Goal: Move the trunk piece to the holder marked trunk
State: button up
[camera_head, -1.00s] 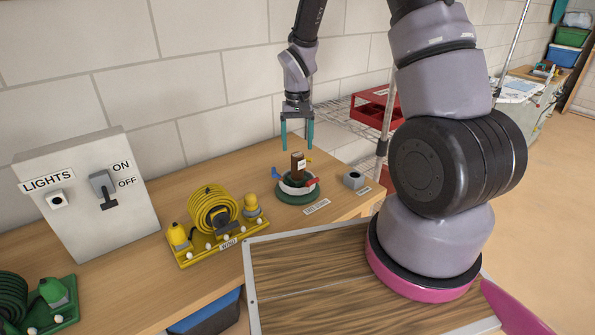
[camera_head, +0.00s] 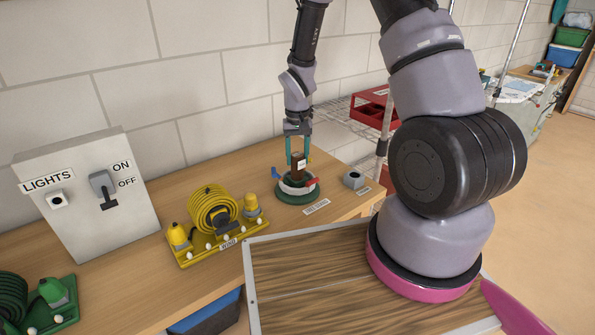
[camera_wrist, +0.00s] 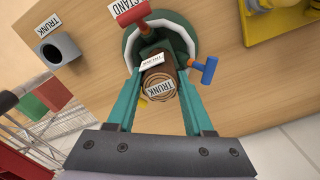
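The trunk piece (camera_head: 298,165) is a brown upright block with white labels, standing in a round green stand (camera_head: 297,196) with a white ring and coloured handles. In the wrist view its ringed top (camera_wrist: 161,86) reads TRUNK. My gripper (camera_head: 298,157) points down over it, teal fingers apart on either side of its upper part.
A yellow cord reel set (camera_head: 214,212) sits left of the stand on the wooden bench. A light switch box (camera_head: 92,195) stands further left. A wire shelf with a red tray (camera_head: 369,108) is behind right. Bench between stand and holder is clear.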

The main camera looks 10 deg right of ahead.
jog(key=shift+r, duration=0.7)
grip_shut()
jog(key=shift+r, duration=2.35)
jog(key=shift+d, duration=0.1)
